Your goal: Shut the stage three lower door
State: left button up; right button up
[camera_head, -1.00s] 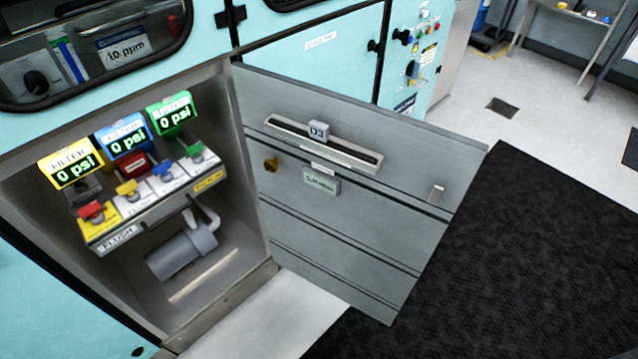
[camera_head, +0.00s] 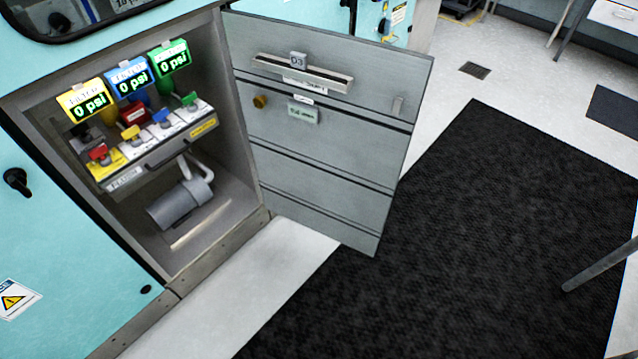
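The lower door (camera_head: 325,165) stands wide open, hinged at the right side of its cabinet opening, with its grey inner face toward me. The open cabinet compartment (camera_head: 226,190) shows yellow, blue and green gauges reading 0 psi, a row of coloured valves and a grey pump (camera_head: 180,205). Neither of my grippers is in view.
A black mat (camera_head: 500,230) covers the floor right of the door. A closed teal panel with a black knob (camera_head: 17,181) is at the left. A grey bar (camera_head: 602,264) enters at the right edge. Pale floor (camera_head: 250,280) lies clear before the cabinet.

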aim_at(338, 177)
jog(key=u, duration=1.55)
jog(key=l+u, duration=0.25)
jog(key=l, duration=0.2)
jog(key=k+l+u, duration=0.2)
jog(key=l, duration=0.25)
jog(key=l+u, duration=0.25)
jog(key=l, duration=0.2)
jog(key=k+l+u, duration=0.25)
jog(key=l, duration=0.15)
jog(key=k+l, duration=0.15)
jog(key=l, duration=0.25)
jog(key=k+l, duration=0.15)
jog(key=l, duration=0.25)
jog(key=k+l, duration=0.1)
jog(key=l, duration=0.3)
jog(key=k+l, duration=0.15)
jog(key=l, duration=0.25)
jog(key=k+l, duration=0.15)
jog(key=l, duration=0.25)
jog(key=k+l, duration=0.15)
jog(key=l, duration=0.25)
